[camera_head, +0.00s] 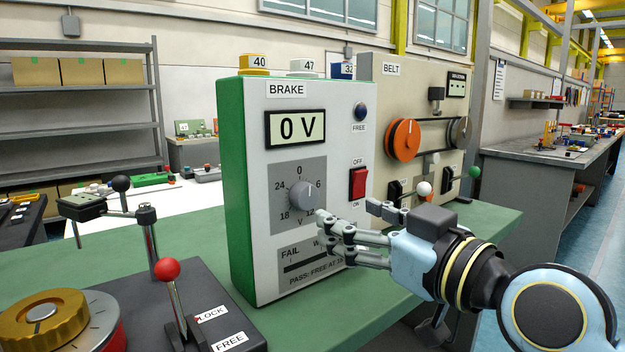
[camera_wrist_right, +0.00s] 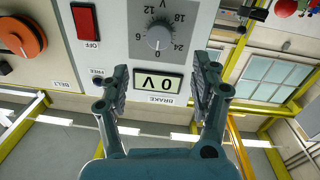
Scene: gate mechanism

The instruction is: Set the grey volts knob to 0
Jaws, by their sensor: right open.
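The grey volts knob (camera_head: 301,195) sits on a dark grey dial plate on the front of the brake box (camera_head: 245,190), below a display (camera_head: 295,128) reading 0 V. In the right wrist view, upside down, the knob (camera_wrist_right: 158,38) has a light mark that seems to point towards the 0. My right gripper (camera_head: 328,235) is open and empty, low and to the right of the knob in the head view. In the wrist view its two fingers (camera_wrist_right: 157,78) stand apart either side of the display, with the knob beyond the tips. My left gripper is not in view.
A red switch (camera_head: 358,183) sits right of the knob. The belt box (camera_head: 390,75) with an orange pulley (camera_head: 403,140) stands behind. A red-balled lever (camera_head: 168,270) and a gold dial (camera_head: 42,312) stand at the front left.

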